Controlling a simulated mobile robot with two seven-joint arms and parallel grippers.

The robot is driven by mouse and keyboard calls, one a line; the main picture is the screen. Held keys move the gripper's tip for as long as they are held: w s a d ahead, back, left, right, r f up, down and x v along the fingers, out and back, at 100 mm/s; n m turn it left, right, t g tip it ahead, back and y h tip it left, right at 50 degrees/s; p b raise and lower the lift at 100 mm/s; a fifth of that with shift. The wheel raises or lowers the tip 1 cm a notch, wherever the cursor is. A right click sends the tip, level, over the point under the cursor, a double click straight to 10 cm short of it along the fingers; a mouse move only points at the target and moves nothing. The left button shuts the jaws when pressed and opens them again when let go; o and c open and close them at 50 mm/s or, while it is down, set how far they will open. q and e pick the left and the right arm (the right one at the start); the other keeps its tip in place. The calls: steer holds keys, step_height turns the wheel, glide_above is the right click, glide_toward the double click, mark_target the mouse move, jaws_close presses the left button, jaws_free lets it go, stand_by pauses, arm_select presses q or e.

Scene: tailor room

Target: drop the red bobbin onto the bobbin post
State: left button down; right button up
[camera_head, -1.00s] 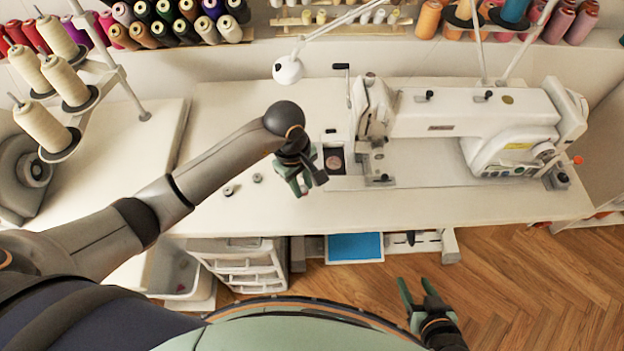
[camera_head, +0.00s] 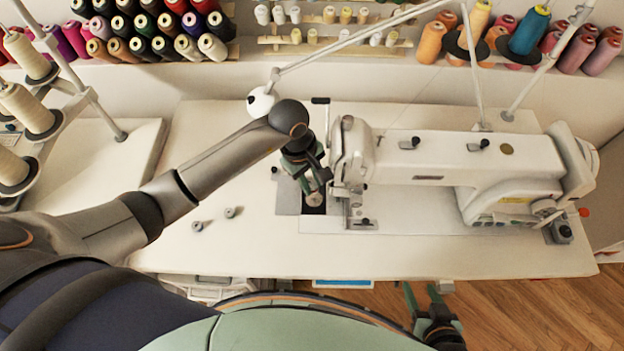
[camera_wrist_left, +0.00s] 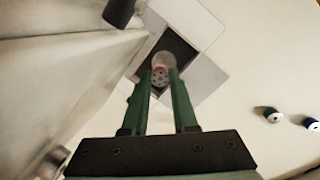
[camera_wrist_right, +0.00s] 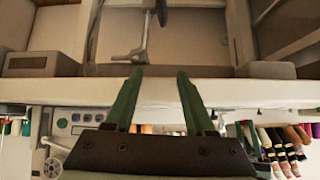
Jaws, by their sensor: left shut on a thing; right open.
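My left gripper (camera_head: 312,188) is shut on the red bobbin (camera_wrist_left: 159,76), which shows between its fingertips in the left wrist view with its holed face towards the camera. In the head view the bobbin cannot be told apart. The gripper is over the dark square recess (camera_wrist_left: 183,52) in the sewing table, left of the machine's needle end. A round pale part (camera_head: 315,199) shows in that recess. The bobbin post itself cannot be made out; the bobbin and fingers cover part of the recess. My right gripper (camera_head: 424,292) is open and empty, low in front of the table's edge.
The white sewing machine (camera_head: 430,160) stands close to the right of my left gripper. Two loose bobbins (camera_head: 197,226) (camera_head: 231,212) lie on the white table (camera_head: 400,250) to the left. Thread racks line the back wall. The table's front is mostly clear.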

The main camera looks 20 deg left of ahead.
mark_target(312, 189)
arm_select(q)
steer(key=shift+s+f+b, duration=0.1)
steer(key=shift+f+b, duration=0.25)
steer(key=shift+f, duration=0.15)
steer(key=shift+f+b, duration=0.35)
steer(key=shift+f, duration=0.55)
steer(key=shift+w+f+b, duration=0.2)
steer(key=shift+b, duration=0.25)
steer(key=shift+f, duration=0.15)
arm_select(e)
steer(key=f, duration=0.1)
steer(key=w+f, duration=0.1)
steer(key=f, duration=0.1)
arm_select(q)
steer(key=shift+f+b, duration=0.5)
steer(key=shift+b, duration=0.2)
arm_select(e)
steer(key=shift+f, duration=0.55)
